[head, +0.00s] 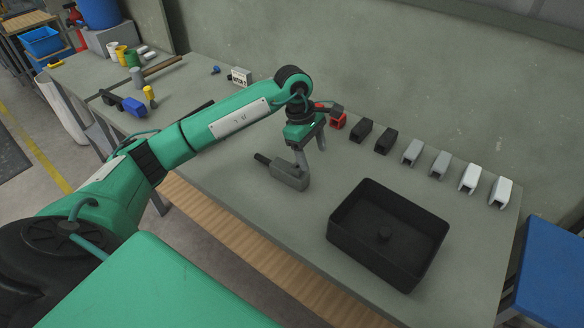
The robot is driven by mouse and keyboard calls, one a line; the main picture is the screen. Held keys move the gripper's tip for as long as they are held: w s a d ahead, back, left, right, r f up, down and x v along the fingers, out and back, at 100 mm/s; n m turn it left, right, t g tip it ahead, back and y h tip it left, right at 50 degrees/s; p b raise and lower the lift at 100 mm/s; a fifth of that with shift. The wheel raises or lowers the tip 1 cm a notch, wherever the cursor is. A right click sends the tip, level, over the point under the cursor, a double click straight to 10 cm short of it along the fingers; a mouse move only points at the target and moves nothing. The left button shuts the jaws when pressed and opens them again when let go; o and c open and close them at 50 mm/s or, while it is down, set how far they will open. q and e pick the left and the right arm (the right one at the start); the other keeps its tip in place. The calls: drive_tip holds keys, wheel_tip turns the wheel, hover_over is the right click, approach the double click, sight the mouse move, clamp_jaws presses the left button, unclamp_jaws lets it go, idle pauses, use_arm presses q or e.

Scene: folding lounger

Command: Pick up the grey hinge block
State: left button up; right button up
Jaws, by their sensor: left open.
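My left gripper (312,157) is open and points down over the worktable. A grey block with a dark peg at one end (289,179) lies on the table just below it, and one finger overlaps the block's back edge. I cannot tell whether they touch. No object shows between the fingers. Farther right, a row of small channel-shaped blocks stands along the wall, including a mid-grey one (413,153) and another grey one (439,164). I cannot tell for certain which grey piece is the hinge block. My right gripper is not in view.
A black open tray (338,229) with a small dark knob inside stands at the front right. The row also holds a red block (338,122), black blocks (361,131) and white blocks (501,191). A blue surface (552,272) is at the right. Table between tray and row is clear.

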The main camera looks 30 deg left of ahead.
sight(288, 168)
use_arm(q)
drive_tip(key=w+a+r+y, duration=0.1)
drive_tip(key=a+r+y, duration=0.15)
drive_tip(key=a, duration=0.45)
drive_tip(key=shift+g+y, duration=0.3)
drive_tip(key=shift+y, duration=0.05)
drive_tip(key=f+p, duration=0.1)
drive_tip(key=f, duration=0.3)
drive_tip(key=f+p, duration=0.1)
drive_tip(key=f, duration=0.3)
drive_tip(key=shift+a+f, duration=0.2)
drive_tip(key=shift+f, duration=0.05)
drive_tip(key=shift+s+f+p, duration=0.15)
drive_tip(key=shift+f+p, duration=0.2)
drive_tip(key=shift+f, duration=0.05)
drive_tip(key=f, duration=0.1)
drive_tip(key=f+p, duration=0.1)
drive_tip(key=f, duration=0.2)
drive_tip(key=shift+s+a+p, duration=0.1)
drive_tip(key=shift+s+p, duration=0.2)
drive_tip(key=shift+p, duration=0.1)
drive_tip(key=shift+f, duration=0.3)
drive_tip(key=c, duration=1.3)
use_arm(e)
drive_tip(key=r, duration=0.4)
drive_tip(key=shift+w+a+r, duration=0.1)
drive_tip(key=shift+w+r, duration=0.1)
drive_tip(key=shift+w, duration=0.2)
use_arm(q)
drive_tip(key=shift+o, duration=0.2)
